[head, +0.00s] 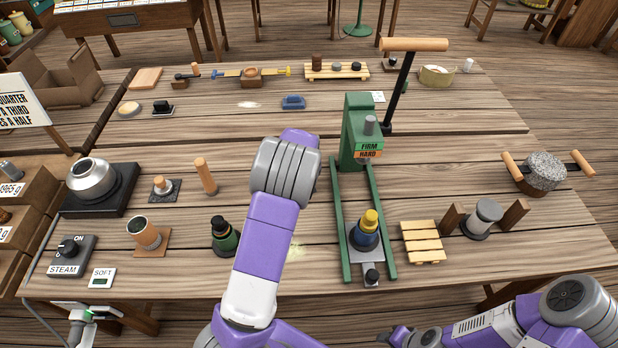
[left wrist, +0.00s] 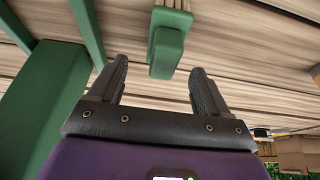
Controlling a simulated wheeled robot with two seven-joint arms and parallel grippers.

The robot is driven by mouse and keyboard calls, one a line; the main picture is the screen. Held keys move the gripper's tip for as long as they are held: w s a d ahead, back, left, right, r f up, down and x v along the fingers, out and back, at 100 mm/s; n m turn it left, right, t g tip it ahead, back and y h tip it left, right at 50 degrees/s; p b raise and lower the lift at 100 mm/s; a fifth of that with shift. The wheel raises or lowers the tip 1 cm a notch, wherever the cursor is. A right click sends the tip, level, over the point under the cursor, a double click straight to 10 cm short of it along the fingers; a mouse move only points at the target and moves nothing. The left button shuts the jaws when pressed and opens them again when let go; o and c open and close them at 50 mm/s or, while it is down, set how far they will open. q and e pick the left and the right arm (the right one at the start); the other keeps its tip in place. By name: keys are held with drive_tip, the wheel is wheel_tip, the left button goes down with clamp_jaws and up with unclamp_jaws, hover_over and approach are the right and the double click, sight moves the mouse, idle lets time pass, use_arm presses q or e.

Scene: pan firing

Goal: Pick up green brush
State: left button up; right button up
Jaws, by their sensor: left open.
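The green brush (left wrist: 167,50) shows in the left wrist view as a green block with a narrower raised part, lying on the wooden table. It is ahead of my left gripper (left wrist: 160,68), between the lines of its two fingers, and the fingers look apart from it. My left gripper is open and empty. In the head view my left arm hides both the gripper and the brush. My right gripper (head: 402,335) is low at the bottom edge in the head view, partly cut off, and its jaws are too unclear to read.
The green press (head: 357,130), also large at the left of the left wrist view (left wrist: 45,100), stands close beside my left gripper. A green-and-black tamper (head: 225,236) stands left of my arm. A slatted wooden rack (head: 422,242) is right of the press.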

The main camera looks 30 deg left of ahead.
use_arm(q)
drive_tip(key=shift+s+a+f, duration=0.1)
drive_tip(key=shift+a+f, duration=0.05)
drive_tip(key=shift+f, duration=0.7)
drive_tip(key=b+x, duration=0.1)
drive_tip(key=x, duration=0.3)
drive_tip(key=shift+f, duration=0.45)
drive_tip(key=c, duration=1.1)
wheel_tip(320, 180, up, 10)
drive_tip(key=shift+r+p, duration=0.1)
drive_tip(key=shift+p, duration=0.75)
drive_tip(key=o, duration=0.5)
drive_tip(key=c, duration=0.6)
